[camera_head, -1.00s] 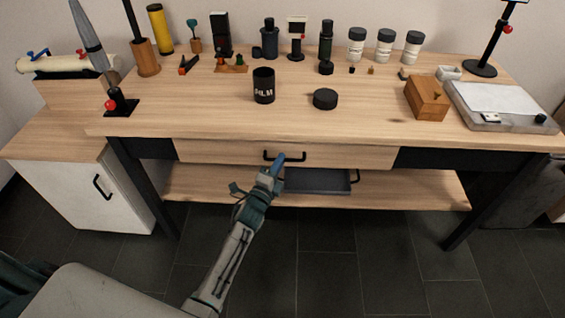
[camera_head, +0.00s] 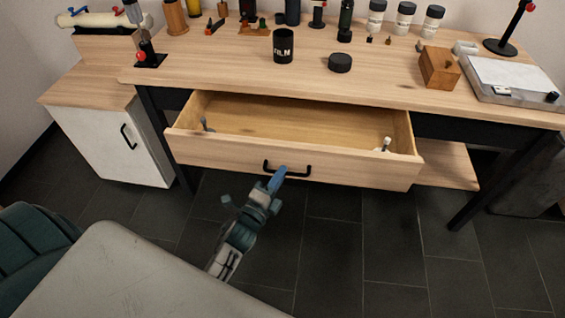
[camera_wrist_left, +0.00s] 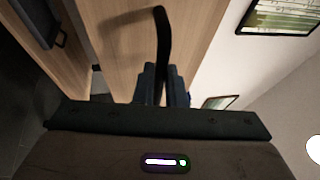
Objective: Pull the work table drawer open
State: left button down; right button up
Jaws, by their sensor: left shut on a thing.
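The drawer (camera_head: 225,152) of the wooden work table (camera_head: 380,85) stands well out from the table front, and its inside shows. Two small pale objects stand in it, one near each side. A black bar handle (camera_head: 300,172) is on the drawer front. In the left wrist view the black handle (camera_wrist_left: 161,40) runs down between the blue-grey fingers (camera_wrist_left: 161,82). My right gripper is not in view.
On the table top are a black film can (camera_head: 283,47), a black lid (camera_head: 340,62), a wooden box (camera_head: 438,67) and several jars at the back. A white cabinet (camera_head: 112,145) with a black handle stands left. Dark tiled floor lies in front of the drawer.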

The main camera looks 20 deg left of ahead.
pick_arm(q)
jog(key=shift+s+d, duration=0.15)
jog(key=shift+s, duration=0.4)
jog(key=shift+s+d, duration=0.15)
jog(key=shift+s, duration=0.4)
jog(key=c, duration=1.5)
grip_release()
